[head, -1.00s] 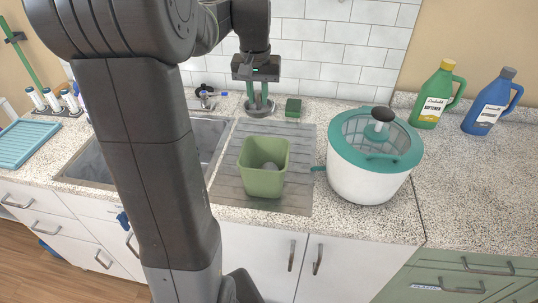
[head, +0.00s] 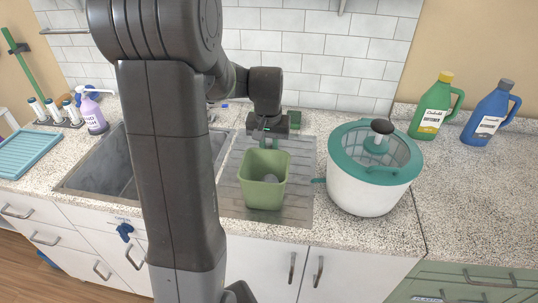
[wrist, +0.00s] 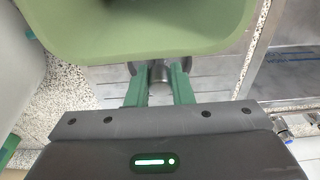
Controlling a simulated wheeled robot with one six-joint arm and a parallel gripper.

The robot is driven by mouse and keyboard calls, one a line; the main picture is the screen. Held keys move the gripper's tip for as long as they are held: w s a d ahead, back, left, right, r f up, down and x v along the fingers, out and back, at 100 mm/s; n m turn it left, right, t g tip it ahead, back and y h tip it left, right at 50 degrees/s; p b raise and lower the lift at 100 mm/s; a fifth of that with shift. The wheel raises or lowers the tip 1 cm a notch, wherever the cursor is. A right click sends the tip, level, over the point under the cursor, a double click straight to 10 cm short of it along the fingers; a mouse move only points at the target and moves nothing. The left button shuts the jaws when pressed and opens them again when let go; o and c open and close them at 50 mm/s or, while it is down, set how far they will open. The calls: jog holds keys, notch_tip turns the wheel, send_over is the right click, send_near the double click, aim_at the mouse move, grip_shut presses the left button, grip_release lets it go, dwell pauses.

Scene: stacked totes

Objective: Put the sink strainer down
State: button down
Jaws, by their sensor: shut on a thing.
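The sink strainer (wrist: 160,74) is a grey metal piece between the green fingers of my gripper (wrist: 159,86) in the wrist view. My gripper is shut on it. The strainer's far part is hidden under the rim of the green bin (wrist: 130,50). In the head view my gripper (head: 268,141) is just behind the green bin (head: 263,192), over the grey ribbed drainboard (head: 230,185). The bin hides the strainer there. I cannot tell whether the strainer touches the drainboard.
The sink (head: 105,165) is to the left. A green sponge (head: 294,119) lies behind, near the wall.

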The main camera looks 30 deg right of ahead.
jog(key=shift+f, duration=1.8)
jog(key=shift+f, duration=0.15)
jog(key=c, duration=1.3)
grip_release()
jog(key=r, duration=0.8)
jog(key=s+a+r, duration=0.1)
jog(key=r, duration=0.3)
jog(key=shift+r, duration=0.15)
